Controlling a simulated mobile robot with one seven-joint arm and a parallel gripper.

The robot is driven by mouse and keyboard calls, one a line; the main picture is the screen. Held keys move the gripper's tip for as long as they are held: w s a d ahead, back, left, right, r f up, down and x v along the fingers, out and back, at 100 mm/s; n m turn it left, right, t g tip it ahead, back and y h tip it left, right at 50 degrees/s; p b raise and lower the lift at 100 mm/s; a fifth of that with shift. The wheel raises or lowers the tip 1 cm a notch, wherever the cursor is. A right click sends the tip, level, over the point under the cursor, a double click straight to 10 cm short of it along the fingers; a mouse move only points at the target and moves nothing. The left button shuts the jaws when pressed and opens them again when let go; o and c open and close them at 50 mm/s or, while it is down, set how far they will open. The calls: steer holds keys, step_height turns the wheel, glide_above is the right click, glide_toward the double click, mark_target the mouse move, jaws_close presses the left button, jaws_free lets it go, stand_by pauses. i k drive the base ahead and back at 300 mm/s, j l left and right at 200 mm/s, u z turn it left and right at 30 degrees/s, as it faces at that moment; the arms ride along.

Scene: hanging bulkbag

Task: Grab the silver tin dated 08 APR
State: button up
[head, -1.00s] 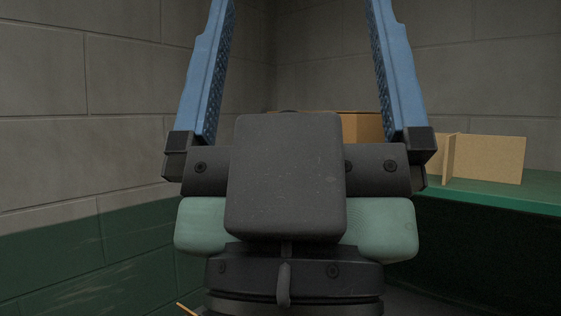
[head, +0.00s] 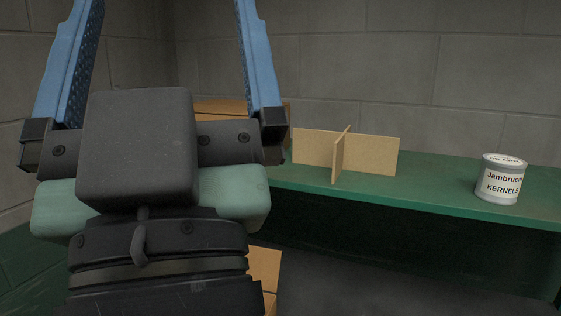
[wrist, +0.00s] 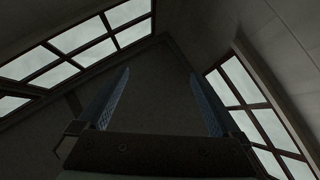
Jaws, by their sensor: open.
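A silver tin (head: 501,180) with a white label reading "Jambrucan KERNELS" stands upright on the green shelf at the right in the head view. There is small dark print on its lid, too small to read, so I cannot tell its date. My gripper (head: 159,15) is raised at the left of the head view, its two blue fingers wide apart and pointing up, with nothing between them. It is well to the left of the tin. In the wrist view my gripper (wrist: 160,85) is also open and empty, facing the ceiling and windows.
A cardboard cross-shaped divider (head: 375,155) stands on the green shelf (head: 430,190) between my gripper and the tin. A brown box (head: 215,108) is partly hidden behind my gripper. Another cardboard piece (head: 265,270) lies lower, below the shelf. Grey block walls stand behind.

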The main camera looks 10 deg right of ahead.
mark_target(500, 177)
steer(key=i+l+z, duration=0.2)
steer(key=l+z, duration=0.2)
steer(key=i+l+z, duration=0.25)
steer(key=l+z, duration=0.15)
steer(key=l, duration=0.15)
steer(key=i+l+z, duration=0.4)
steer(key=k+j, duration=0.05)
steer(key=k, duration=0.05)
